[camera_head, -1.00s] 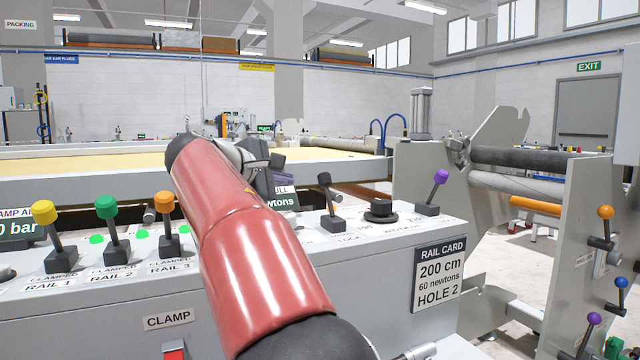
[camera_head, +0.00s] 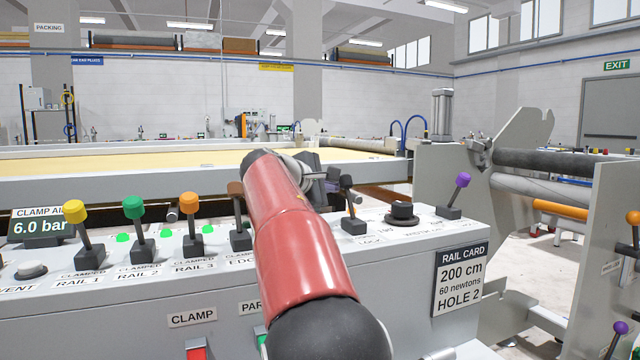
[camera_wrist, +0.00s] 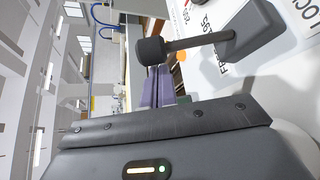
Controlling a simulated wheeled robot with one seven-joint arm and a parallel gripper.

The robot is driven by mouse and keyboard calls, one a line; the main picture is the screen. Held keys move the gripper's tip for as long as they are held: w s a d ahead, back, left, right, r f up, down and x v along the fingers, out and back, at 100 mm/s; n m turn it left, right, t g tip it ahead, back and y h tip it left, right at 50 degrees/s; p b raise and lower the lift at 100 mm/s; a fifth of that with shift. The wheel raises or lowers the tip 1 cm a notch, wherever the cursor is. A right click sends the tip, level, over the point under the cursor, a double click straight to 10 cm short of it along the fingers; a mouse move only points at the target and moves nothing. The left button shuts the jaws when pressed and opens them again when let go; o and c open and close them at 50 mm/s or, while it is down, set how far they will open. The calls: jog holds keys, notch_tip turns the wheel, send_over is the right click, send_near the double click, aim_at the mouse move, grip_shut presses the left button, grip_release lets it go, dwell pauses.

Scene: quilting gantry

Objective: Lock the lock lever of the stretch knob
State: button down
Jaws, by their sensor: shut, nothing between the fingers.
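The black-tipped lever (camera_head: 350,205) with a LOCK label in front of it stands on the sloping console, just right of my red arm. It leans slightly and its base is dark. In the wrist view its dark knob (camera_wrist: 150,51) and metal shaft lie just past my fingertips. My gripper (camera_wrist: 157,72) is shut and empty, its purple fingers pressed together close to the knob; I cannot tell whether they touch. In the head view my gripper (camera_head: 329,178) is mostly hidden behind my arm. The stretch knob cannot be made out clearly.
Yellow (camera_head: 76,213), green (camera_head: 134,208) and orange (camera_head: 190,206) rail levers and a brown lever (camera_head: 237,190) stand left of my arm. A black round knob (camera_head: 403,211) and a purple lever (camera_head: 462,181) stand to the right. A rail card (camera_head: 461,280) hangs on the console front.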

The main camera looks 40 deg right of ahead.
jog(key=shift+w+d, duration=0.1)
jog(key=shift+d, duration=0.15)
jog(key=shift+a+b, duration=0.1)
jog(key=shift+b, duration=0.45)
